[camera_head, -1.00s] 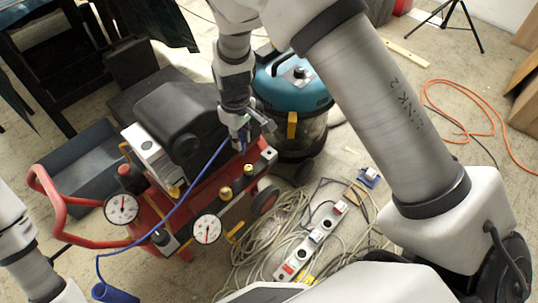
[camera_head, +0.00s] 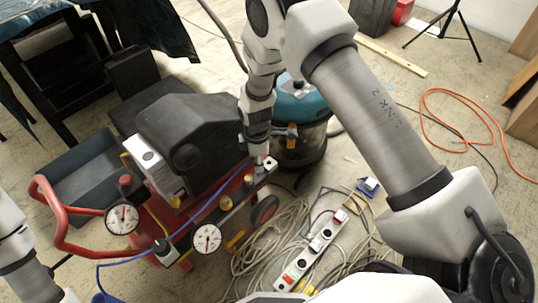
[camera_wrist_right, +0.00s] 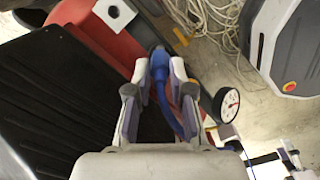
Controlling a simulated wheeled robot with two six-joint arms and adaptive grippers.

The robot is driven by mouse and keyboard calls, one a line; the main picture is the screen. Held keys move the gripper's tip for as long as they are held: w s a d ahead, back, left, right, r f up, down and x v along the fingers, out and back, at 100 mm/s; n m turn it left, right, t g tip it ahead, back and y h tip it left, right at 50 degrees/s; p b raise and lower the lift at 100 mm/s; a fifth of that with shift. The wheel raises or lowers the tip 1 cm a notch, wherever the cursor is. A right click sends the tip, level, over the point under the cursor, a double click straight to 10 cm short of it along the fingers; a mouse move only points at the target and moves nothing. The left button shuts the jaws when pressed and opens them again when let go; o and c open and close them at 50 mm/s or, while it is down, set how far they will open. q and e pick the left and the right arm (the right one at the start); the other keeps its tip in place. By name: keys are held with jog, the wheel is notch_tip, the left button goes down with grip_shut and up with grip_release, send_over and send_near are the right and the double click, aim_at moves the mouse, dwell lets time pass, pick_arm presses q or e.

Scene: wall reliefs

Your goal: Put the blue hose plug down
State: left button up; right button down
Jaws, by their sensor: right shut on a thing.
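My right gripper (camera_head: 257,160) is low over the right end of the compressor's red tank, mostly hidden by its own wrist in the head view. In the right wrist view, the gripper (camera_wrist_right: 159,78) is shut on the blue hose plug (camera_wrist_right: 160,64), with one finger on each side. The plug's front end is close to a red surface; I cannot tell whether it touches. The blue hose (camera_wrist_right: 169,112) curves back from it under the palm, and in the head view the hose (camera_head: 205,208) runs down left across the compressor. My left gripper is out of view.
The red compressor has a black motor cover (camera_head: 192,130), a red handle (camera_head: 62,235) and two gauges, one white gauge (camera_head: 207,239) at the front. A teal vacuum (camera_head: 300,103) stands close behind the gripper. Cables and a power strip (camera_head: 312,250) lie on the floor at right.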

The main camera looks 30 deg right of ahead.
jog(key=shift+w+d+f+b, duration=0.35)
jog(key=shift+w+d+f, duration=0.4)
jog(key=shift+d, duration=0.25)
jog(key=shift+w+d+f+b, duration=0.4)
jog(key=shift+w+d+f, duration=0.3)
jog(key=shift+d, duration=0.25)
jog(key=shift+w+d+f+b, duration=0.35)
jog(key=shift+w+d+f, duration=0.35)
jog(key=shift+d, duration=0.3)
jog(key=shift+f, duration=0.1)
jog(key=c, duration=1)
grip_release()
jog(key=shift+c, duration=0.2)
